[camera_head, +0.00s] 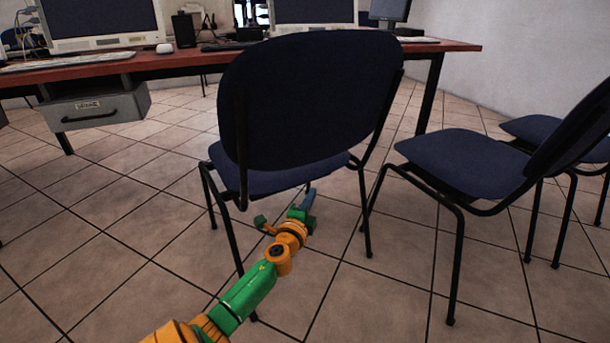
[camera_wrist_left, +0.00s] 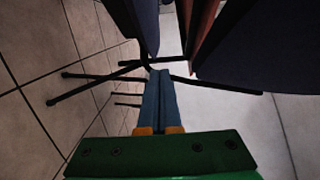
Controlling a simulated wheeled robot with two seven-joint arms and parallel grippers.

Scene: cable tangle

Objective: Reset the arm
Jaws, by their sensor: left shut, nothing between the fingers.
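My left arm comes in from the bottom left of the head view. Its left gripper (camera_head: 308,200) reaches under the seat of the nearest blue chair (camera_head: 310,100), among its black legs. In the left wrist view the two blue fingers of the left gripper (camera_wrist_left: 160,78) lie side by side, shut with nothing between them. The chair's dark frame shows close beyond the fingertips there; I cannot tell whether they touch it. My right gripper is not in view.
A second blue chair (camera_head: 465,162) stands at the right, with another chair (camera_head: 545,130) behind it. A red-topped desk (camera_head: 170,60) with monitors, a keyboard and a grey drawer (camera_head: 98,107) stands at the back. Tiled floor (camera_head: 80,255) is clear at the left.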

